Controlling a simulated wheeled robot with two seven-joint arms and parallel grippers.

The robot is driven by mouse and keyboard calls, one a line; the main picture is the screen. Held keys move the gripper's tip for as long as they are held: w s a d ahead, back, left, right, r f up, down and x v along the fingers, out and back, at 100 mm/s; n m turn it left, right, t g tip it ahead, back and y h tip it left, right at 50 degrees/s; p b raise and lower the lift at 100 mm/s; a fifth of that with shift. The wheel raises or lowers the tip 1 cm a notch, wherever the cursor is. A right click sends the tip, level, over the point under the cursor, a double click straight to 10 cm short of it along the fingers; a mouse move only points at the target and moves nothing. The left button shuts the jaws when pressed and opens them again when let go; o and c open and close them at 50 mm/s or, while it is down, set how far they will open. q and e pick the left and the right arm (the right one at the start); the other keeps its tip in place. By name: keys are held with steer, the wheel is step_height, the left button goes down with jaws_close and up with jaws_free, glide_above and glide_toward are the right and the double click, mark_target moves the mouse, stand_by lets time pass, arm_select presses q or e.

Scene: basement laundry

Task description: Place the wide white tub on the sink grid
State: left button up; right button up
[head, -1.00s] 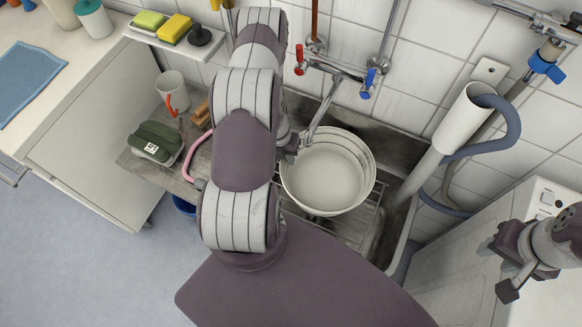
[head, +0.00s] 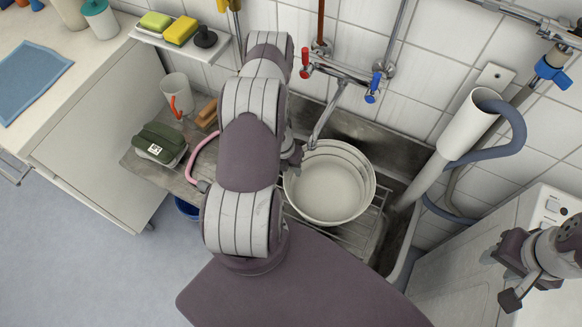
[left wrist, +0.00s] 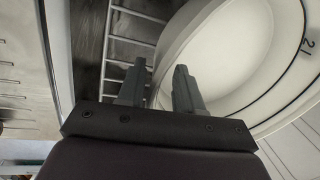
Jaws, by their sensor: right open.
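The wide white tub (head: 332,187) stands upright over the sink grid (head: 352,233), inside the sink. It appears to rest on the bars, but its underside is hidden. In the left wrist view the tub (left wrist: 225,65) fills the right side, with the grid (left wrist: 122,45) to its left. My left gripper (left wrist: 160,66) is at the tub's rim, one finger outside and one over the inside. Its fingers stand apart with a visible gap. In the head view the left gripper (head: 293,157) is mostly hidden by my arm. My right gripper (head: 502,275) is open and empty at the right.
The tap (head: 325,115) reaches over the sink just behind the tub. A grey drain hose (head: 505,150) and white pipe (head: 470,122) stand to the right.

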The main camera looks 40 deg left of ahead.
arm_select(q)
steer(key=w+p+v, duration=0.1)
steer(key=p+v, duration=0.1)
steer(key=v, duration=1)
steer(key=shift+s, duration=0.45)
